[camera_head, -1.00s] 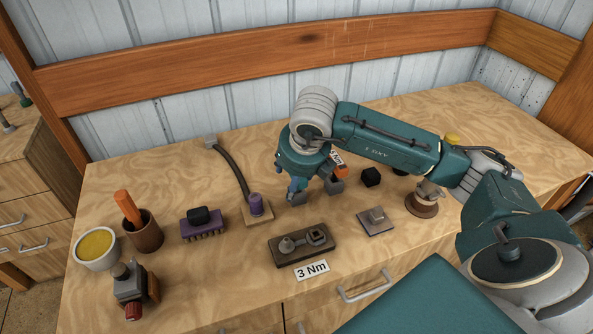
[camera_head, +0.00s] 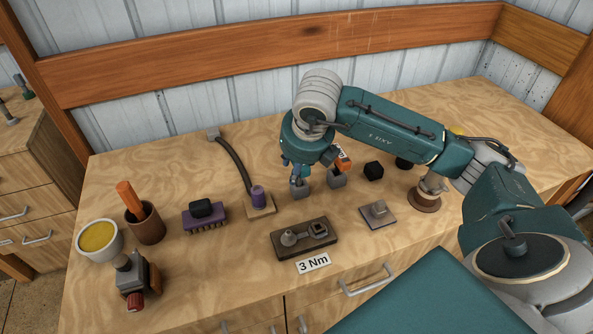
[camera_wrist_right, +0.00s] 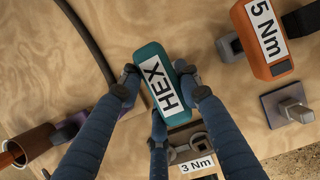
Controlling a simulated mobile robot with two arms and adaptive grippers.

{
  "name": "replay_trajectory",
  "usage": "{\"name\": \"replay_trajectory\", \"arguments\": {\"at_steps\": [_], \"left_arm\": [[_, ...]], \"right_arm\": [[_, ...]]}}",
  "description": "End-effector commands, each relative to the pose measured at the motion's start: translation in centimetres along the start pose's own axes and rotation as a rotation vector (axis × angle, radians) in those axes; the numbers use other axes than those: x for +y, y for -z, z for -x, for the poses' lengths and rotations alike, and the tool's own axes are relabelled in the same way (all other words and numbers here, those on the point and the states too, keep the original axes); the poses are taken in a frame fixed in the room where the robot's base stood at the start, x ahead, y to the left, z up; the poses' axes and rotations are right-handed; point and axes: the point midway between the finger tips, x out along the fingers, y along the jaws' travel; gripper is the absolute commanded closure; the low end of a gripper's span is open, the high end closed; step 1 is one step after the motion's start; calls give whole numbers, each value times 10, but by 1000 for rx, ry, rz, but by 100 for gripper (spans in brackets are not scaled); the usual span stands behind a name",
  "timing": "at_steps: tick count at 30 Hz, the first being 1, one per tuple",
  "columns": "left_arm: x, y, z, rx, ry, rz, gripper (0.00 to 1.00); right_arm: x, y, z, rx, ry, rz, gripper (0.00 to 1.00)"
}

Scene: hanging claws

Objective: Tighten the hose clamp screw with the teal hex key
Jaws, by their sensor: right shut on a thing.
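The teal hex key (camera_wrist_right: 158,85) has a white label reading HEX. It lies between the dark blue fingers of my right gripper (camera_wrist_right: 160,84) in the right wrist view, and the gripper is shut on it. In the head view my right gripper (camera_head: 297,170) is over the back middle of the bench, right of the hose. The fingers and arm largely hide the key there. A dark hose (camera_head: 232,165) bends down to a purple fitting (camera_head: 258,197) on a wooden base. The clamp screw is too small to make out. My left gripper is not in view.
An orange 5 Nm tool (camera_wrist_right: 265,40) stands close to my right gripper. A dark 3 Nm block (camera_head: 290,240) is in front. A purple brush (camera_head: 206,220), a brown cup (camera_head: 147,224) and a yellow-filled bowl (camera_head: 98,240) stand left. Bench space between hose and block is clear.

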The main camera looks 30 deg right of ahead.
Motion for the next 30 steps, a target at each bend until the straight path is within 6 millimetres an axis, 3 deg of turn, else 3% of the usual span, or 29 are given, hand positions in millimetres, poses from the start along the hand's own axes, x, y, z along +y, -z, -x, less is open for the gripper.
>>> {"name": "replay_trajectory", "arguments": {"at_steps": [5, 12, 18, 24, 30], "left_arm": [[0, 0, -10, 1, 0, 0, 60], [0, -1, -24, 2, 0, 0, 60], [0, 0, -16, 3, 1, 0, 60], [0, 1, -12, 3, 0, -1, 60], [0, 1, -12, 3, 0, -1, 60]], "right_arm": [[1, -14, 29, -9, -3, 0, 96], [1, -41, 96, -11, -5, 0, 96], [-1, -60, 144, -8, 0, -1, 96], [0, -68, 165, -4, 0, 0, 96], [0, -70, 171, -1, -1, 1, 96]]}}
